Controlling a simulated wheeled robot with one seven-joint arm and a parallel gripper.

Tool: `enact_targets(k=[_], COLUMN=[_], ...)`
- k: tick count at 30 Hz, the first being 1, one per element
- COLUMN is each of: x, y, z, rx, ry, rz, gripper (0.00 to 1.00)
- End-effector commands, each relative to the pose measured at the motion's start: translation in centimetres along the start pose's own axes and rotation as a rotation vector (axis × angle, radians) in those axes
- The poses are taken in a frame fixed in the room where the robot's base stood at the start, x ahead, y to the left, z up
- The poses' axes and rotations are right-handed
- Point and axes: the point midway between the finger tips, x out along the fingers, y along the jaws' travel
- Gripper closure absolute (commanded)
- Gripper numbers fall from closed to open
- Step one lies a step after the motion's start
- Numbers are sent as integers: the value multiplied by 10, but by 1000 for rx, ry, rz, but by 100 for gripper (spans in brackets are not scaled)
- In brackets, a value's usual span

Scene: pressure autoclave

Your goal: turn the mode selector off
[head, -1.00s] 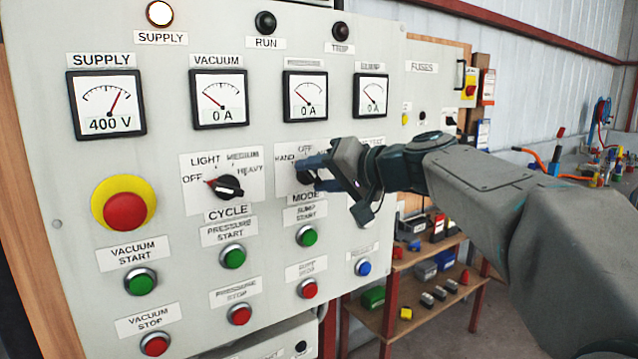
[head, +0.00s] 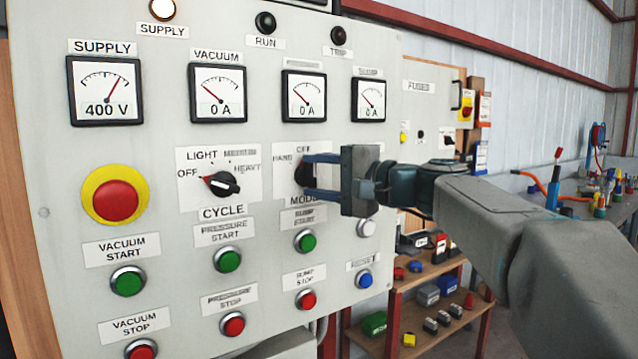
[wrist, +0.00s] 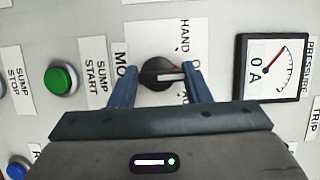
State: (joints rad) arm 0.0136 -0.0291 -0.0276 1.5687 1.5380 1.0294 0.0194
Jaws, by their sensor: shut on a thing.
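The mode selector (head: 301,174) is a black rotary knob on a white plate, under the "OFF" label and right of the "HAND" label. In the wrist view the knob (wrist: 158,73) sits between my two blue fingers, and its light mark points right, towards the gauge side, where the "OFF" lettering is partly hidden. My gripper (head: 308,175) is at the panel with its fingers above and below the knob, shut on it. It also shows in the wrist view (wrist: 160,78). The "AUTO" side of the plate is mostly covered by my gripper.
The cycle selector (head: 222,183) is left of the mode selector. A green sump start button (head: 305,241) and a red sump stop button (head: 305,299) lie below. A red emergency button (head: 116,201) is at far left. Shelves (head: 440,285) stand at the lower right.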

Motion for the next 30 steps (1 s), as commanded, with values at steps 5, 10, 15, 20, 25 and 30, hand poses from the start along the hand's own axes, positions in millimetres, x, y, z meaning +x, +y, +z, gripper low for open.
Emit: enact_targets(k=[5, 10, 15, 20, 25, 30], x=[-1, -1, -1, -1, 0, -7], y=[-3, -4, -4, -4, -2, -2], z=[0, 0, 0, 0, 0, 0], rx=[20, 23, 22, 22, 23, 23], ry=[3, 4, 4, 3, 2, 2], rz=[-16, -18, -18, -17, -14, -13], gripper=[79, 79, 79, 36, 36, 36])
